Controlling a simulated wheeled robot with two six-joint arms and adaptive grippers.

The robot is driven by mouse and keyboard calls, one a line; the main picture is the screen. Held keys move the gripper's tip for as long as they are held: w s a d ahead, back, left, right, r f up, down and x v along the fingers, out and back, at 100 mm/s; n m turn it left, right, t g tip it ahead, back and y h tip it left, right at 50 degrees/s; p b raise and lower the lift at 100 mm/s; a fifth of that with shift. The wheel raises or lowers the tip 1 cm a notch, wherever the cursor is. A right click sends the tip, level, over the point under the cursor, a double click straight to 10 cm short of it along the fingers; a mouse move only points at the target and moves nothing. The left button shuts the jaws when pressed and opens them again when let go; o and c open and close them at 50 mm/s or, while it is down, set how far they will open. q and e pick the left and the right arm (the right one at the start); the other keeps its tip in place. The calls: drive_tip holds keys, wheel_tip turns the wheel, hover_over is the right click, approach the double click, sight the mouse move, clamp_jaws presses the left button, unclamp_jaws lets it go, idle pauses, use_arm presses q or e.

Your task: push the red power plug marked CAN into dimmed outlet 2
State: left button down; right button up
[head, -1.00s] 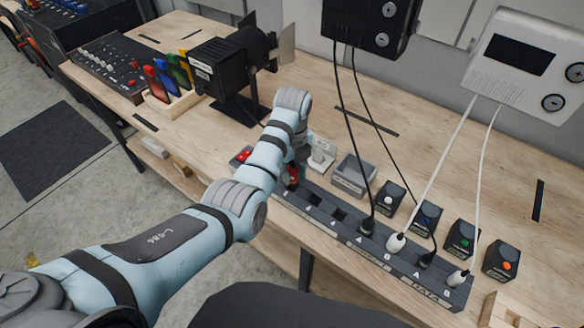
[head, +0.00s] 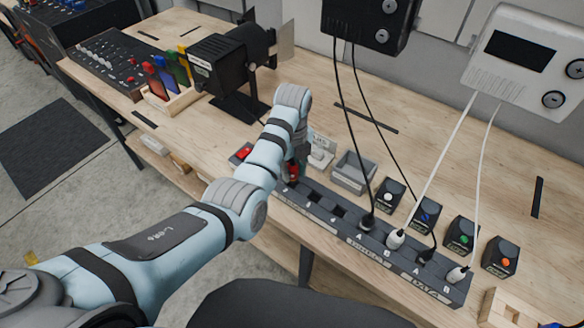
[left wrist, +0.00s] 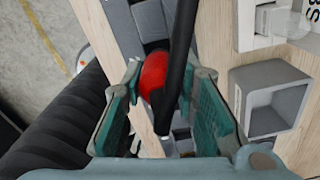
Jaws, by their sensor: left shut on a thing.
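The red power plug (left wrist: 154,78) sits between the fingers of my left gripper (left wrist: 158,95) in the left wrist view, with a black cord running up from it. My left gripper is shut on it. In the head view the plug (head: 291,171) is a small red patch at my left gripper (head: 293,170), low over the left part of the dark outlet strip (head: 325,207). My arm hides most of it there. I cannot read the CAN mark, nor tell whether the plug's prongs are in an outlet. My right gripper is not in view.
Black and white plugs (head: 396,240) with cords fill the strip's right half. A grey open box (head: 353,171) and button boxes (head: 462,235) stand behind the strip. A black lamp (head: 230,60) stands at the back left. A red switch (head: 242,152) lies left of my gripper.

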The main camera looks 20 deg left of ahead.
use_arm(q)
drive_tip(key=shift+f+b, duration=0.5)
drive_tip(key=shift+f, duration=1.1)
drive_tip(key=c, duration=1.2)
unclamp_jaws()
